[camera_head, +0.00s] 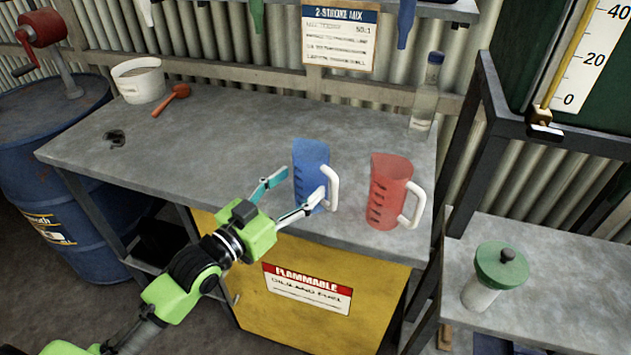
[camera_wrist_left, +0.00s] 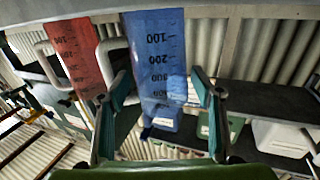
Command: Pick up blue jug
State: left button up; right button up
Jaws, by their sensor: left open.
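The blue jug (camera_head: 310,165) stands upright on the grey workbench near its front edge, its white handle (camera_head: 331,186) to the right. My left gripper (camera_head: 303,183) is open at the jug. One finger is by the jug's left side and the other passes in front of its lower right part, near the handle. In the left wrist view the blue jug (camera_wrist_left: 157,55) shows between the two spread fingers of my left gripper (camera_wrist_left: 163,85); I cannot tell whether they touch it. My right gripper is not in view.
A red jug (camera_head: 386,190) stands close to the right of the blue one; it also shows in the wrist view (camera_wrist_left: 78,55). A clear bottle (camera_head: 426,95) is behind. A white bucket (camera_head: 138,80) and an orange-red tool (camera_head: 172,99) are far left. The bench's middle (camera_head: 230,130) is clear.

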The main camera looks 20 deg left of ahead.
aim_at(310, 158)
pick_arm(q)
jog(key=x, duration=0.4)
jog(key=shift+w+d+p, duration=0.15)
jog(key=shift+d+p, duration=0.05)
jog(key=shift+p, duration=0.2)
jog(key=shift+c, duration=0.7)
jog(key=c, duration=0.8)
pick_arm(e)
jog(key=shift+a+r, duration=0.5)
pick_arm(q)
jog(key=shift+r, duration=0.15)
